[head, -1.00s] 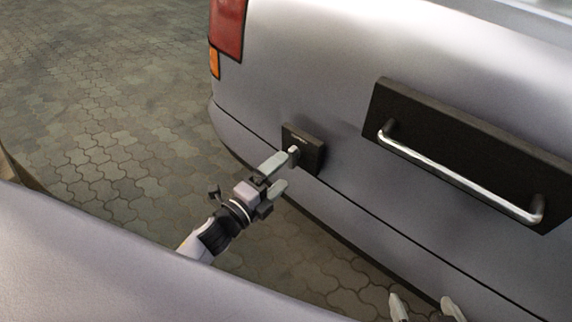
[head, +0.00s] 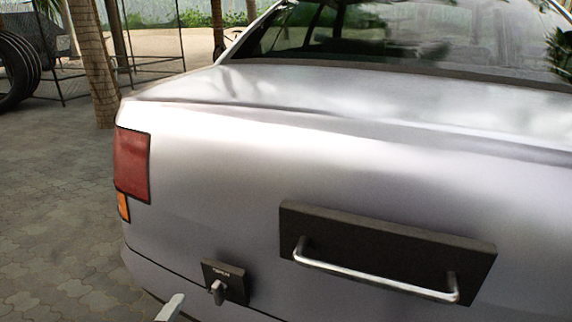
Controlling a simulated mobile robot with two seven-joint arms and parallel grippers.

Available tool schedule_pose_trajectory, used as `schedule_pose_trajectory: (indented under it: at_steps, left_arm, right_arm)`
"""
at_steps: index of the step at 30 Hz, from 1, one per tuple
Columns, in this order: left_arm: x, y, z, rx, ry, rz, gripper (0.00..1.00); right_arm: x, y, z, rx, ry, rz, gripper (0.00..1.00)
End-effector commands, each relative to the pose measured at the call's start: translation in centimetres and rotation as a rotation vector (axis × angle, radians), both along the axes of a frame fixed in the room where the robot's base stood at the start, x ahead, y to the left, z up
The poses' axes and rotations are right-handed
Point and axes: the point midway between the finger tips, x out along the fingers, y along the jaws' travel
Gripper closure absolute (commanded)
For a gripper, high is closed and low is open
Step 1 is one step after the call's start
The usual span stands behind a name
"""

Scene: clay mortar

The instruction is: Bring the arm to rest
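A pale finger of my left gripper (head: 171,308) shows at the bottom edge, below and left of a small dark latch plate (head: 236,284) on the silver car. The finger is apart from the plate's metal knob (head: 217,291). The rest of the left gripper and its arm are out of frame, so its opening is hidden. My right gripper is not in view.
The silver car (head: 215,170) fills the middle and right, with its rear lid shut. A dark panel (head: 375,240) carries a chrome bar handle (head: 375,278). Paved ground (head: 55,220) on the left is clear. A palm trunk (head: 92,70) stands behind.

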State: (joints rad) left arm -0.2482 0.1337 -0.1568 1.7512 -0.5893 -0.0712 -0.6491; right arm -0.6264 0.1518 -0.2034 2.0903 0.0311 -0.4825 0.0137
Motion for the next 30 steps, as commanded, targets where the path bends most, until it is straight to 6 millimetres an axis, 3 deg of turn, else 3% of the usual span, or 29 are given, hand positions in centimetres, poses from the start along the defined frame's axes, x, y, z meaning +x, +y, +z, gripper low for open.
schedule_pose_trajectory:
  at_steps: [6,12,21,30]
  left_arm:
    - [-3.4,3.0,-0.7,-0.285,0.247,0.258,0.04]
    - [-8.2,4.1,-1.5,-0.530,0.490,0.474,0.04]
    - [-16.2,3.2,-1.6,-0.782,0.824,0.725,0.04]
    - [-22.1,1.9,-0.6,-0.883,1.045,0.872,0.04]
  right_arm:
    - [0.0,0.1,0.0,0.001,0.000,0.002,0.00]
    - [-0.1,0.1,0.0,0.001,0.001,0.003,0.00]
    - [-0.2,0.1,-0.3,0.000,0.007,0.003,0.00]
    - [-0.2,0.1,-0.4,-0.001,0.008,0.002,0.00]
